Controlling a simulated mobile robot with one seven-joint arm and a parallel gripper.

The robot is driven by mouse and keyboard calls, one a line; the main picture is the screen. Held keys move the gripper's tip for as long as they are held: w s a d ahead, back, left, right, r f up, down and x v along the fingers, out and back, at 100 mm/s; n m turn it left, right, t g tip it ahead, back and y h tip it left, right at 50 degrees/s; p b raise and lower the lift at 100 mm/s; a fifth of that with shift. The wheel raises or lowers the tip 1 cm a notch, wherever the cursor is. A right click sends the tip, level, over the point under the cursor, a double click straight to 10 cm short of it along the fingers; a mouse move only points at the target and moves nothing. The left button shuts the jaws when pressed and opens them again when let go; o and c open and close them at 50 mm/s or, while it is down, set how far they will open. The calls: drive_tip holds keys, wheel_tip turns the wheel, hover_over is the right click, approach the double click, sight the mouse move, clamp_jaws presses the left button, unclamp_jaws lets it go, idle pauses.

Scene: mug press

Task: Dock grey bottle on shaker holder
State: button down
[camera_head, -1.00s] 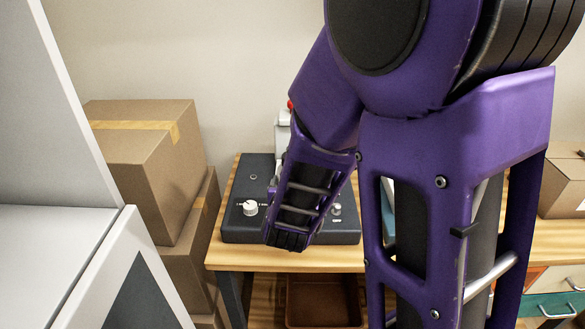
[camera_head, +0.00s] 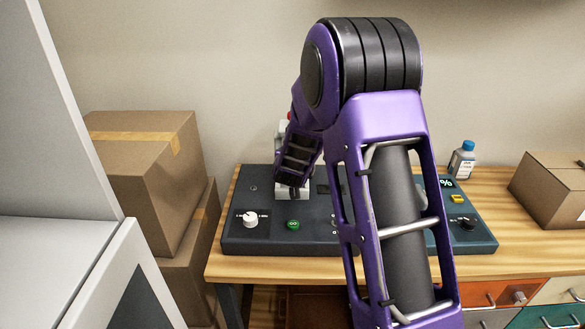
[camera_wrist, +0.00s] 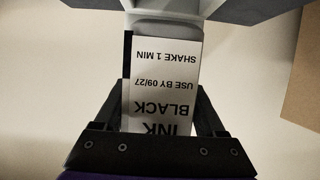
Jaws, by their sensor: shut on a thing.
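In the wrist view my gripper (camera_wrist: 160,100) is shut on a bottle (camera_wrist: 163,80), one finger on each side. The bottle has a white label reading INK BLACK, upside down in the picture. Its far end meets or overlaps a pale part (camera_wrist: 165,5) between dark panels; I cannot tell whether they touch. In the head view my gripper and the held bottle are hidden behind my arm. A white upright unit (camera_head: 291,192) with a pale base stands on the dark station (camera_head: 265,238), partly covered by my arm; it may be the shaker holder.
The station carries a white knob (camera_head: 250,219) and a green button (camera_head: 293,224). Cardboard boxes stand left (camera_head: 150,170) and right (camera_head: 550,190). My arm covers the middle.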

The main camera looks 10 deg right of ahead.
drive_tip(key=shift+w+f, duration=0.2)
drive_tip(key=shift+f, duration=2.5)
drive_tip(key=shift+f+b, duration=0.1)
drive_tip(key=shift+b, duration=0.25)
drive_tip(key=shift+f, duration=0.15)
unclamp_jaws()
drive_tip(key=shift+r, duration=0.25)
drive_tip(key=v, duration=1.2)
drive_tip(key=shift+p, duration=0.35)
